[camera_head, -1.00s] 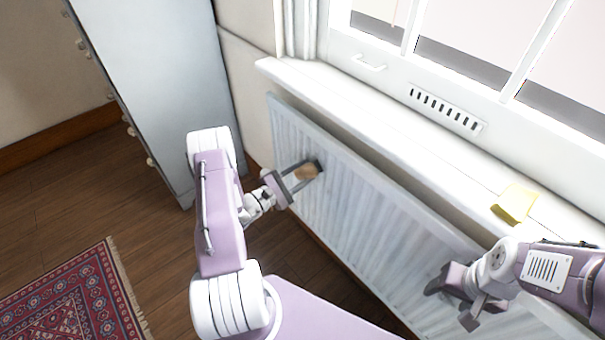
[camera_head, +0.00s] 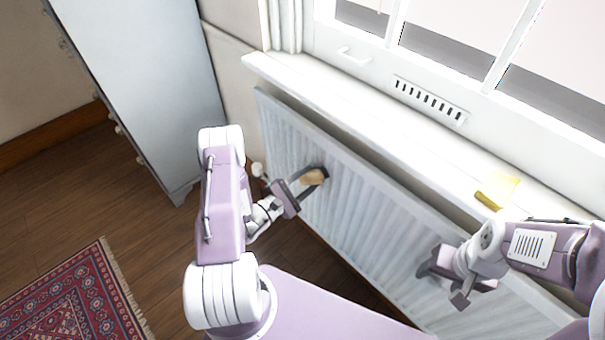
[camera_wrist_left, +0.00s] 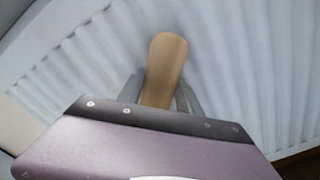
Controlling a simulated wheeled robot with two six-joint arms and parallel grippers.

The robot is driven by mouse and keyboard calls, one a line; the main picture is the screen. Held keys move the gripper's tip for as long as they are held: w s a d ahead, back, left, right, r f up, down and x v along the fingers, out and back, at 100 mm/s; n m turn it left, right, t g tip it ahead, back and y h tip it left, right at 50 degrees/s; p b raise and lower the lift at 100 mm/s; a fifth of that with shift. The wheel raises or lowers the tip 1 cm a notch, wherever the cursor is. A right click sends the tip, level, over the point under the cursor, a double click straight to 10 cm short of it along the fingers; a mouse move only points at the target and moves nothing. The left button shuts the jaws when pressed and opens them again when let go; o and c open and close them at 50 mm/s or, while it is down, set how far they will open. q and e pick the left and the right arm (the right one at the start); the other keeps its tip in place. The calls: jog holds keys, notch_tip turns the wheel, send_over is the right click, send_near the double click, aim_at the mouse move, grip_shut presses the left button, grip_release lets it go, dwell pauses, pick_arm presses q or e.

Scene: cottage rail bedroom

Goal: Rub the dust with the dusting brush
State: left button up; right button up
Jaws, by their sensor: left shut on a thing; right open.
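My left gripper (camera_head: 310,182) is shut on the dusting brush (camera_head: 314,177), whose tan wooden part shows between the fingers in front of the white ribbed radiator (camera_head: 345,195). In the left wrist view, the brush's rounded wooden end (camera_wrist_left: 166,62) stands out from between the fingers, with radiator ribs behind it. Its bristles are hidden. I cannot tell whether the brush touches the radiator. The radiator has greyish patches near its left end, but I cannot make out distinct dust. My right gripper (camera_head: 452,283) is open and empty in front of the radiator's right part.
A white window sill (camera_head: 370,125) runs above the radiator, with a yellow item (camera_head: 498,189) on it at the right. A pale grey cabinet (camera_head: 145,85) stands at the left. A patterned red rug (camera_head: 75,300) lies on the wooden floor.

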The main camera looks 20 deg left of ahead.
pick_arm(q)
jog(key=shift+s+d+p, duration=0.2)
jog(key=shift+s+d, duration=0.15)
jog(key=shift+d, duration=0.55)
jog(key=shift+s+d+p, duration=0.2)
jog(key=shift+s+d, duration=0.15)
jog(key=shift+d, duration=0.5)
jog(key=v, duration=0.6)
jog(key=shift+p, duration=0.45)
jog(key=shift+a, duration=0.1)
